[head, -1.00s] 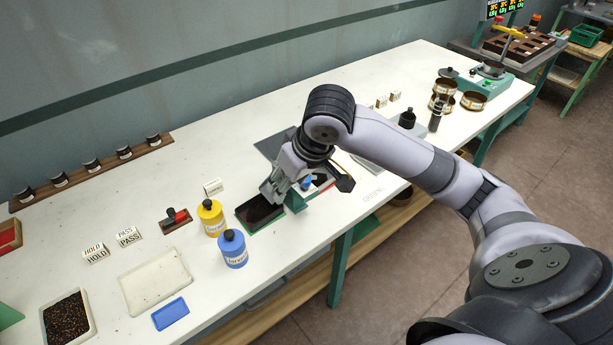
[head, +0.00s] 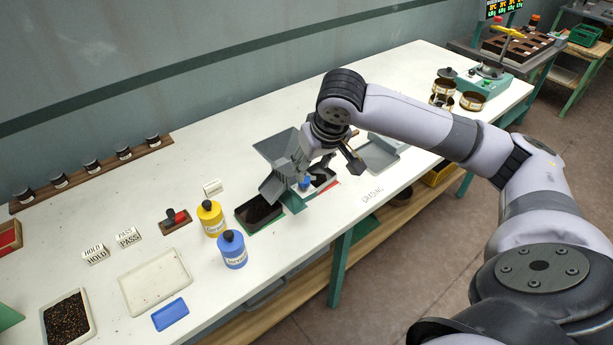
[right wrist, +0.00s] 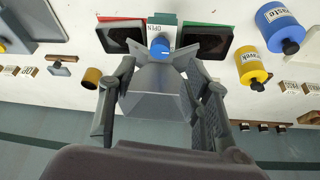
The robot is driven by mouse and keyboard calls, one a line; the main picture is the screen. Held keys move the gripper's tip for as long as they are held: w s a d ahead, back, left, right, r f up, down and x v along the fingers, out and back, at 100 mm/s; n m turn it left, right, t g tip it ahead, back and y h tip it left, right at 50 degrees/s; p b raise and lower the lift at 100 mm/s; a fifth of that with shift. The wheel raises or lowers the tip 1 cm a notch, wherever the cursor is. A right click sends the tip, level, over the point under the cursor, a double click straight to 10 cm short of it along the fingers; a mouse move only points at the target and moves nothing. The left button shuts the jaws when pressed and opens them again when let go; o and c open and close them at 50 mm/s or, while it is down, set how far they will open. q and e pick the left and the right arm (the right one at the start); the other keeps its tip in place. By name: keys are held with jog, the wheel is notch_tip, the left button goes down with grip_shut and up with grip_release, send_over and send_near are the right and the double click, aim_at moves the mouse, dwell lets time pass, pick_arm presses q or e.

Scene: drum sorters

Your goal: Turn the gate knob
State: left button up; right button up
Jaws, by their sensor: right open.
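The blue gate knob (head: 305,184) sits low at the front of the grey drum sorter's hopper (head: 279,187), between two dark bins. In the right wrist view the knob (right wrist: 158,47) shows beside a white label reading OPEN (right wrist: 151,29). My right gripper (head: 306,172) is over the sorter, partly hiding it in the head view. In the wrist view its fingers (right wrist: 160,68) are spread, with the grey hopper showing between them and the knob just beyond the tips. I cannot tell whether a finger touches the hopper. My left gripper is not in view.
A green-edged bin (head: 258,213) and a red-edged bin (head: 326,180) flank the knob. Yellow (head: 211,218) and blue (head: 232,250) jars stand to the left. A grey tray (head: 377,155) lies to the right. The white table front is clear near the GRADING label.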

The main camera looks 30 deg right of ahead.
aim_at(306, 183)
jog(key=x, duration=0.7)
jog(key=shift+w+f, duration=0.15)
jog(key=shift+f, duration=0.1)
jog(key=shift+c, duration=0.4)
grip_shut()
